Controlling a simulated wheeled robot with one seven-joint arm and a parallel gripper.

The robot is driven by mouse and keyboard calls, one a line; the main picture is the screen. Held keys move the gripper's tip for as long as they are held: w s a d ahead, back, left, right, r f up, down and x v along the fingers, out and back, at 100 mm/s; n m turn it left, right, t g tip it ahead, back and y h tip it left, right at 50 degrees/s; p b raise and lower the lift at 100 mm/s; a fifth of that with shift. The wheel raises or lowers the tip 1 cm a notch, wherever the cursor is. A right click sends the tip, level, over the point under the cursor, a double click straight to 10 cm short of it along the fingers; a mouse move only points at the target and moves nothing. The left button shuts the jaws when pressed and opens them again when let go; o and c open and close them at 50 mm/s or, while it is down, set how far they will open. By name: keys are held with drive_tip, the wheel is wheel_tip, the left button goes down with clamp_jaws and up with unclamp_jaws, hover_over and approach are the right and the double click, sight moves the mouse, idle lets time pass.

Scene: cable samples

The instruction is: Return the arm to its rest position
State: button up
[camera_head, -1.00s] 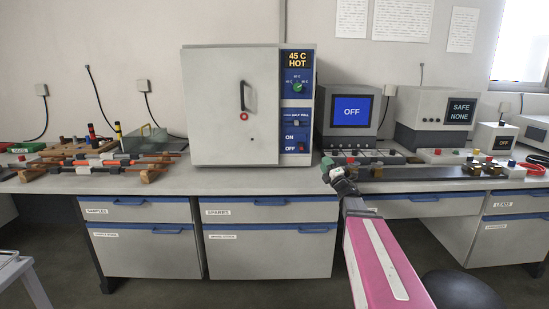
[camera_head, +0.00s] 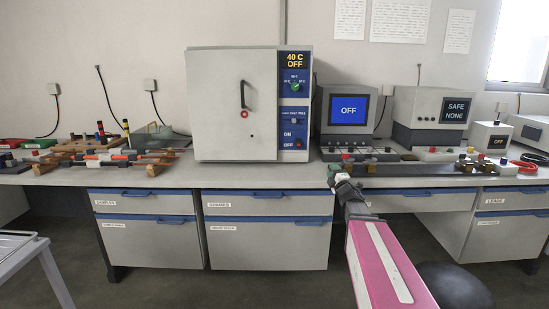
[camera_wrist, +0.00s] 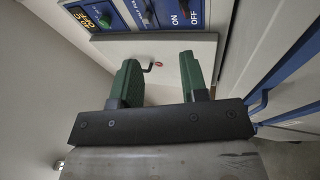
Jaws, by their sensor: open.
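My arm (camera_head: 380,265), pink with a white stripe, reaches forward from the bottom right of the head view. My gripper (camera_head: 335,174) is at the bench's front edge, right of the oven, and is small and partly hidden by the wrist there. In the wrist view my gripper (camera_wrist: 160,78) shows two green fingers spread apart with nothing between them. The oven (camera_head: 222,105) stands beyond with its door shut. Its display (camera_head: 294,60) reads 40 C OFF. The oven door and panel (camera_wrist: 155,15) also show sideways in the wrist view.
Racks with cable samples (camera_head: 110,158) lie on the bench at the left. A dark rail fixture (camera_head: 410,169) lies near my gripper. A stool (camera_head: 455,285) is beside my arm.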

drive_tip(key=s+f+m+g+h, duration=0.45)
drive_tip(key=f+m, duration=0.25)
drive_tip(key=f, duration=0.2)
drive_tip(key=s+f+m+g+h, duration=0.3)
drive_tip(key=s+f+m+g, duration=0.15)
drive_tip(key=f+m, duration=0.35)
drive_tip(key=s+a+f+m+g, duration=0.2)
drive_tip(key=s+f+g, duration=0.1)
drive_tip(key=s, duration=0.3)
drive_tip(key=s+a+f+m+g+y, duration=0.1)
drive_tip(key=s+a+f+g, duration=0.1)
drive_tip(key=s+f+g, duration=0.2)
drive_tip(key=s+a+f+m+g+y, duration=0.1)
drive_tip(key=s+a+f+m+g, duration=0.1)
drive_tip(key=s+g, duration=0.3)
drive_tip(key=s+f, duration=0.1)
drive_tip(key=s, duration=0.3)
drive_tip(key=shift+s+a+f+m, duration=0.3)
drive_tip(key=shift+s, duration=0.1)
